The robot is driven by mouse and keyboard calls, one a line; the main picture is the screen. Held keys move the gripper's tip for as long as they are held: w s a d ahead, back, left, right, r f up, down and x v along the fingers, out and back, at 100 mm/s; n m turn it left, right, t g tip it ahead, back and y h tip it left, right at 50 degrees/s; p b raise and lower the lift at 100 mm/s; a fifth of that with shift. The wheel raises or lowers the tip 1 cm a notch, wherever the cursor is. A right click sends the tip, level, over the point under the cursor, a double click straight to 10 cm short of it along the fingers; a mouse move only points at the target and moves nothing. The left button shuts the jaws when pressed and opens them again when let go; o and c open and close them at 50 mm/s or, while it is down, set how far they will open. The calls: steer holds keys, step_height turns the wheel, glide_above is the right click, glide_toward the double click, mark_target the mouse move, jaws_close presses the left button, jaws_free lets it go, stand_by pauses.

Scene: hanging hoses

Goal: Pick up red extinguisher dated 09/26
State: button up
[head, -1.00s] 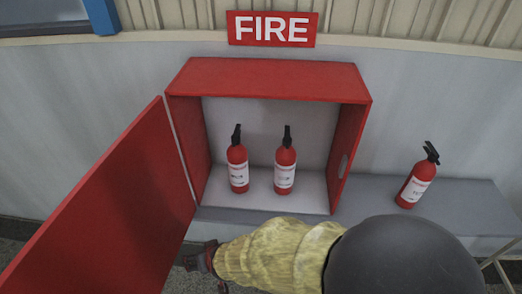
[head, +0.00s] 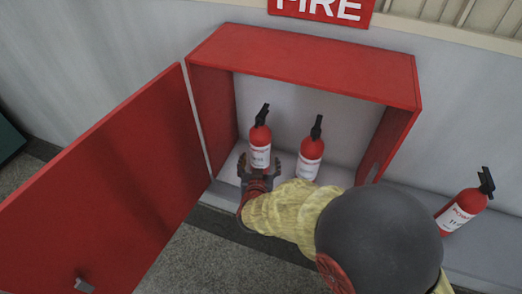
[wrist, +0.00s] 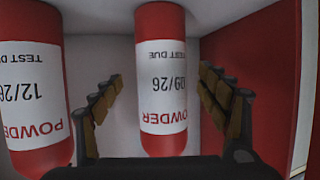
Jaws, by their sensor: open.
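The red extinguisher dated 09/26 (head: 260,145) stands upright on the left in the open red cabinet. In the wrist view its white label (wrist: 163,95) reads 09/26, with the lettering upside down. My gripper (head: 259,170) is open, just in front of its lower body. In the wrist view the extinguisher shows in the gap between my open fingers (wrist: 160,85), with space on both sides. My gripper hides its base in the head view. Its black handle shows at the top.
A second extinguisher (head: 310,158), labelled 12/26 in the wrist view (wrist: 35,90), stands close to the right in the cabinet (head: 305,60). A third (head: 462,209) stands outside on the grey ledge (head: 500,245). The red door (head: 110,180) hangs open at left.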

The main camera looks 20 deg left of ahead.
steer(key=b+x, duration=0.2)
steer(key=x, duration=0.3)
steer(key=shift+a+f, duration=0.1)
steer(key=shift+f, duration=0.15)
steer(key=c, duration=0.3)
jaws_close()
steer(key=shift+w+a+r, duration=0.1)
steer(key=shift+r, duration=0.1)
stand_by(0.7)
